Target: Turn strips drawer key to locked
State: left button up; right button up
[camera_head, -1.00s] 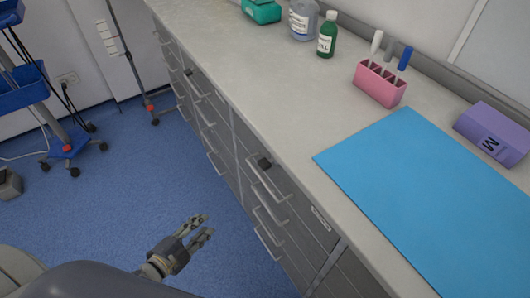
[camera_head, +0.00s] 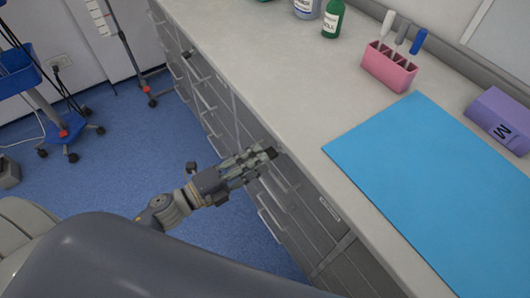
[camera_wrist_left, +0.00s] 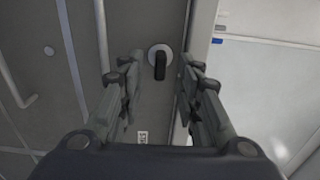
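The dark drawer key (camera_wrist_left: 160,66) sits in a round silver lock plate on a grey drawer front, in the left wrist view. Its black grip stands upright there. In the head view the key (camera_head: 271,152) shows just past my fingertips. My left gripper (camera_head: 258,161) is open in front of the drawer front. In the wrist view its two fingers lie on either side of the key, apart from it, with nothing held. My right gripper is out of view.
Bar handles (camera_head: 272,223) stick out from the drawers below the lock. Another dark lock (camera_head: 187,54) is farther along the cabinet. The worktop holds a blue mat (camera_head: 430,180), a pink holder (camera_head: 388,70), a purple box (camera_head: 500,120) and bottles.

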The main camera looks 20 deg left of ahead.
aim_at(274, 152)
pick_arm(q)
jog(key=x, duration=0.3)
jog(key=shift+d, duration=0.1)
grip_shut()
